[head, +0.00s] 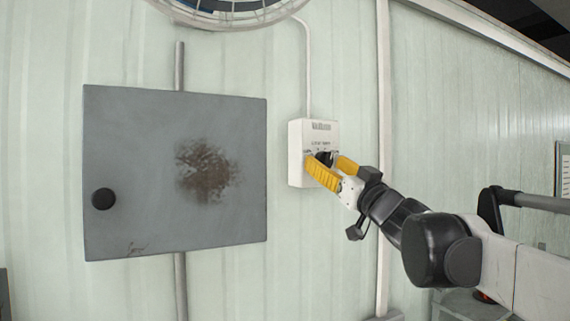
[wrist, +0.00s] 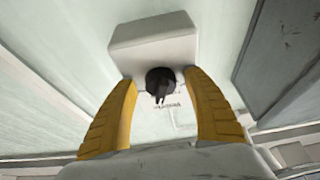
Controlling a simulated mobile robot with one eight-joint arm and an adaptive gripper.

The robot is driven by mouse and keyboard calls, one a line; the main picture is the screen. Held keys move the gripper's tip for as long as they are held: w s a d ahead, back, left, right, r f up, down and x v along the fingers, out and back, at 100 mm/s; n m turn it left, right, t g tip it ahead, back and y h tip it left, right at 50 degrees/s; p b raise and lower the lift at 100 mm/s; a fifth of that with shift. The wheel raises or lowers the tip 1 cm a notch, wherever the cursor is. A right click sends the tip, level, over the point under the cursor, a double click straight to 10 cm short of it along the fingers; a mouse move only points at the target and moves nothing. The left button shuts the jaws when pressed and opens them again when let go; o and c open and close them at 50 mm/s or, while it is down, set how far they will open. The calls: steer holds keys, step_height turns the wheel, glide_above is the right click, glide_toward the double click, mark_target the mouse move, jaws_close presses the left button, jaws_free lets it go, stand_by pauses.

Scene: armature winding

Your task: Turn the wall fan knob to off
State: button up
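The fan control box (head: 312,137) is white and fixed to the wall right of the grey cabinet; it also shows in the wrist view (wrist: 150,45). Its black knob (wrist: 160,80) sits at the lower part of the box front. In the head view the knob (head: 325,156) is partly hidden by my fingers. My gripper (head: 326,160) is at the box front with its yellow fingers apart. In the wrist view the fingertips (wrist: 159,76) stand one on each side of the knob, with a visible gap on both sides. The printed marks are too small to read.
A grey wall cabinet (head: 140,150) with a rust patch and round black knob is left of the box. A caged wall fan (head: 235,18) is above. A conduit (head: 308,70) runs up from the box. A vertical pipe (head: 384,110) stands to the right.

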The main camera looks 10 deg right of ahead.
steer(key=shift+s, duration=0.1)
steer(key=c, duration=1.1)
steer(key=shift+n, duration=0.5)
steer(key=shift+c, duration=0.2)
steer(key=n+g+y, duration=0.1)
steer(key=n+y, duration=0.1)
steer(key=n, duration=0.2)
steer(key=shift+d+r, duration=0.1)
steer(key=shift+d, duration=0.05)
steer(key=n+g+y, duration=0.1)
steer(key=n, duration=0.2)
steer(key=n+g+y+p, duration=0.1)
steer(key=n, duration=0.2)
steer(key=shift+d+r+y, duration=0.1)
steer(key=shift+y, duration=0.2)
steer(key=n+g, duration=0.1)
steer(key=n, duration=0.2)
steer(key=n+g+p, duration=0.1)
steer(key=n, duration=0.1)
steer(key=shift+r+n+y, duration=0.1)
steer(key=shift+n+y, duration=0.3)
steer(key=shift+n+g+p, duration=0.8)
steer(key=shift+n+g, duration=0.2)
steer(key=shift+n, duration=0.8)
steer(key=o, duration=1.2)
steer(key=shift+w, duration=0.2)
